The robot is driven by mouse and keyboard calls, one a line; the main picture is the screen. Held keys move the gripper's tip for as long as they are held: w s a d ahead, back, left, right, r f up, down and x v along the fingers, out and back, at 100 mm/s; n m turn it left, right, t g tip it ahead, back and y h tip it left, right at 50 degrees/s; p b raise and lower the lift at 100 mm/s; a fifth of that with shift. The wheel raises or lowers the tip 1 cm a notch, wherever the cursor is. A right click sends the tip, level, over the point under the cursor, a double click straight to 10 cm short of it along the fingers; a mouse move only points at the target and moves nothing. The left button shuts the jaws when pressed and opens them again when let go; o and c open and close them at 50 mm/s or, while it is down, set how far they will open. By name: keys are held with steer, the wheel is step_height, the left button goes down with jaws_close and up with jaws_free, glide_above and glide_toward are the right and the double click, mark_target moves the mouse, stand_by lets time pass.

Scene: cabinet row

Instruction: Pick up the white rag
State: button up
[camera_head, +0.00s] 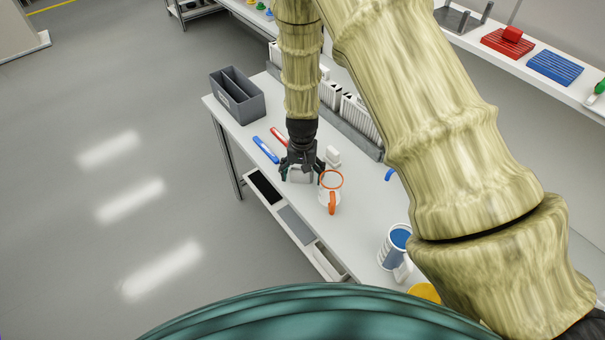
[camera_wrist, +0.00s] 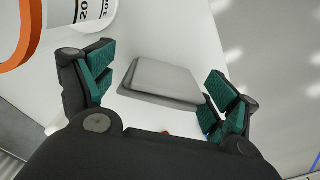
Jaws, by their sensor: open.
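The rag (camera_wrist: 165,79) is a folded, light grey-white pad lying on the white table. In the wrist view it lies between the two green-padded fingers of my gripper (camera_wrist: 160,92), apart from the left finger and close to the right one. In the head view my gripper (camera_head: 301,172) points down over the rag (camera_head: 299,175), whose upper part is hidden by the fingers. My gripper is open and does not hold the rag.
A clear beaker with an orange rim and handle (camera_head: 331,190) stands right beside my gripper. A blue marker (camera_head: 266,150), a red one (camera_head: 279,136) and a small white block (camera_head: 333,156) lie nearby. A grey bin (camera_head: 238,98) stands at the table's far end.

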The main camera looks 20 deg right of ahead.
steer(key=shift+w+f, duration=0.1)
steer(key=shift+c, duration=1.2)
steer(key=c, duration=1)
steer(key=shift+o, duration=0.2)
steer(key=shift+r, duration=0.2)
steer(key=shift+r+b, duration=0.55)
steer(key=shift+r, duration=0.05)
steer(key=shift+r+b, duration=0.45)
steer(key=shift+r, duration=0.5)
steer(key=s+a+b, duration=0.2)
steer(key=s+a, duration=0.2)
steer(key=s, duration=0.3)
steer(key=s+a+r+b, duration=0.1)
steer(key=s+a+b, duration=0.1)
steer(key=s+a, duration=0.2)
steer(key=s, duration=0.2)
steer(key=shift+s+a+r, duration=0.2)
steer(key=shift+s+r, duration=0.1)
steer(key=shift+s, duration=0.05)
